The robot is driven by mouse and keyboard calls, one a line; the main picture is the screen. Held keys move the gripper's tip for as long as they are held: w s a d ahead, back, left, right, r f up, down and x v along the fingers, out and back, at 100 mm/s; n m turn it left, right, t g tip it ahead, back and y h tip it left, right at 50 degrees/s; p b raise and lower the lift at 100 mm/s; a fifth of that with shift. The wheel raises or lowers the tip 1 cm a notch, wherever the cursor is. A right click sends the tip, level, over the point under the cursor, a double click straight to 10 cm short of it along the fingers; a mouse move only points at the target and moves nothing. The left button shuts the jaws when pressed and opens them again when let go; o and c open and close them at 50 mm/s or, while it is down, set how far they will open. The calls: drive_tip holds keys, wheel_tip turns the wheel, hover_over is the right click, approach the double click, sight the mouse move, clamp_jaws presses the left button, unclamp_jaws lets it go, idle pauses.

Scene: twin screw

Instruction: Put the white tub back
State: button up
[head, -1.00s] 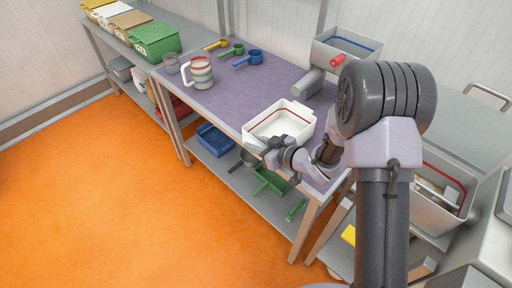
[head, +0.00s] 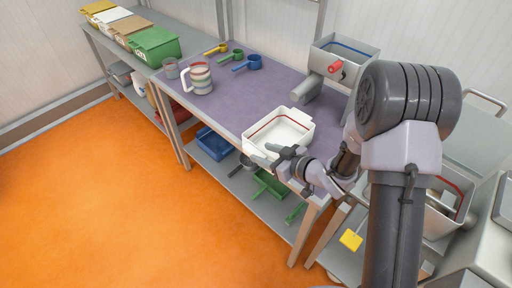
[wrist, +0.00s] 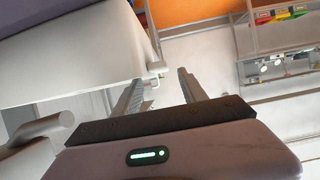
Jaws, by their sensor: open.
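The white tub (head: 283,128) stands upright on the purple top of the workbench, near its front edge, with a red line around its inside. My gripper (head: 272,154) is open at the tub's near side, just in front of its wall. In the wrist view my gripper (wrist: 162,80) shows two spread fingers with nothing between them. The pale wall at upper left in that view looks like the tub (wrist: 75,60), beside the left finger. I cannot tell whether the finger touches it.
Lidded bins (head: 155,45) stand beyond. The lower shelf holds a blue tray (head: 214,143). The orange floor (head: 100,200) is clear.

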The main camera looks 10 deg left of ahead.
drive_tip(key=s+d+r+m+t+h+p, duration=0.1)
drive_tip(key=s+d+r+m+h, duration=0.25)
drive_tip(key=d+r+h, duration=0.45)
drive_tip(key=s+d+r+m+t+h+p, duration=0.1)
drive_tip(key=s+d+r+m+h, duration=0.3)
drive_tip(key=d+r, duration=0.75)
drive_tip(key=s+a+r+m+g+y, duration=0.1)
drive_tip(key=s+a+r+m+g, duration=0.1)
drive_tip(key=s, duration=0.7)
drive_tip(key=s+a+r+m+g+y, duration=0.2)
drive_tip(key=s+a+m, duration=0.2)
drive_tip(key=s, duration=0.6)
drive_tip(key=shift+s+a+m, duration=0.25)
drive_tip(key=shift+a+m, duration=0.1)
drive_tip(key=shift+m, duration=0.3)
drive_tip(key=shift+f+b, duration=0.5)
drive_tip(key=shift+b, duration=0.2)
